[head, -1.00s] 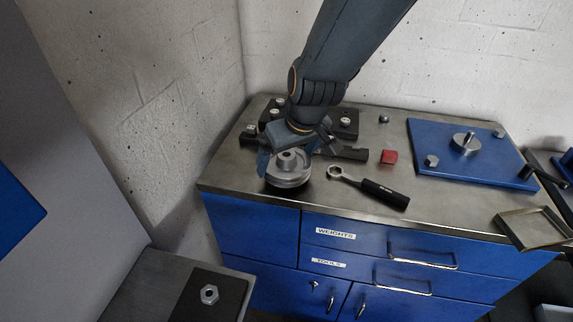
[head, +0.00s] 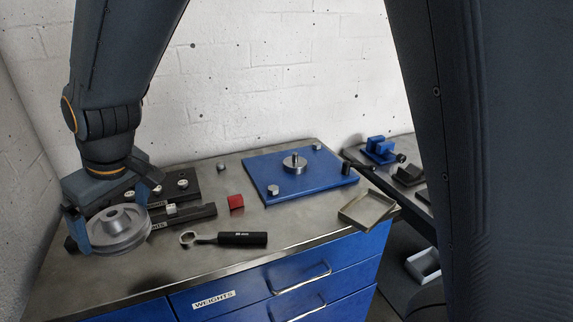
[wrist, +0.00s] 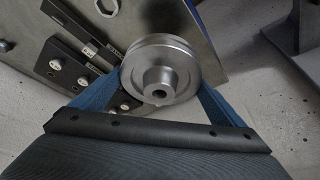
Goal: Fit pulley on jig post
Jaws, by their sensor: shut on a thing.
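The silver pulley (head: 118,228) is at the left end of the workbench in the head view, hub facing up. My gripper (head: 107,225) is shut on the pulley, one blue finger on each side of its rim. The wrist view shows the pulley (wrist: 161,72) between the two fingers, its hub bore visible. Whether it touches the bench is hard to tell. The jig post (head: 295,161) is a short metal pin on a round base, upright on the blue jig plate (head: 330,179) to the right. The post is bare and well apart from the pulley.
A ring-ended wrench (head: 240,239) with a black handle lies right of the pulley. A red block (head: 236,202) and black weight holders (head: 178,187) sit behind it. A metal tray (head: 368,209) is at the bench's right edge. Hex nuts stand on the plate's corners.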

